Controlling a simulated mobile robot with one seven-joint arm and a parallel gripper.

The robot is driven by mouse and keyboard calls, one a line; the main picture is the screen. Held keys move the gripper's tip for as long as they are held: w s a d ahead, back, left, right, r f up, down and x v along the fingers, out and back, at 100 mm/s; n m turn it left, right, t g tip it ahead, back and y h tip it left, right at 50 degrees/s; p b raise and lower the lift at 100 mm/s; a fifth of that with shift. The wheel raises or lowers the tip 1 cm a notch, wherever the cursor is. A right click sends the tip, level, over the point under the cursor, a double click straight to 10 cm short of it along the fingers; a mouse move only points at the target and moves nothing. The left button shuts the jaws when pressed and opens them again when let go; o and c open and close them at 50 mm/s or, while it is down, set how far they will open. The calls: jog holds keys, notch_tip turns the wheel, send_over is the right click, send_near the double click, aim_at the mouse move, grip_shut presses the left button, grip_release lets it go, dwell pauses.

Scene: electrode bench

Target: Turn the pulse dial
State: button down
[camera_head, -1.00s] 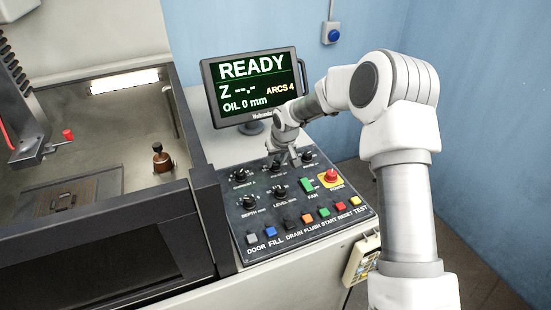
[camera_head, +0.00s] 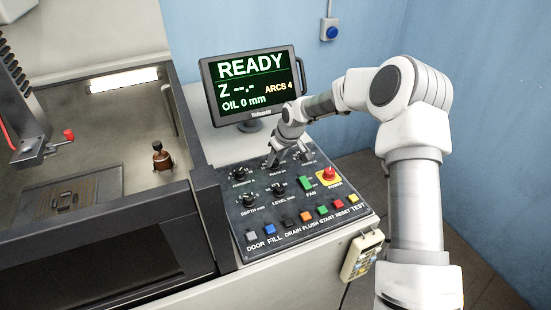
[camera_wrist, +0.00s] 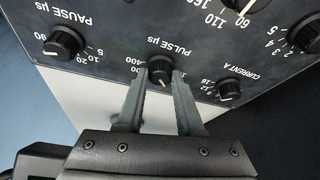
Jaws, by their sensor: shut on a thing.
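The pulse dial (camera_wrist: 160,71) is a small black knob with a light pointer mark, labelled "PULSE µs" in the wrist view. My gripper (camera_wrist: 159,80) has its two grey fingers on either side of this knob, shut on it. In the head view my gripper (camera_head: 272,160) comes down onto the back row of the black control panel (camera_head: 284,237). There the fingers largely hide the pulse dial.
The pause dial (camera_wrist: 63,42) and the current dial (camera_wrist: 228,89) sit close on either side. Depth and level dials, a green fan switch (camera_head: 306,183), a red stop button (camera_head: 329,174) and coloured push buttons lie nearer the front. The monitor (camera_head: 252,88) reading "READY" stands behind.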

jog(key=c, duration=0.5)
grip_release()
jog(key=shift+c, duration=0.2)
jog(key=shift+r, duration=0.1)
jog(key=v, duration=1.7)
jog(key=shift+r, duration=0.1)
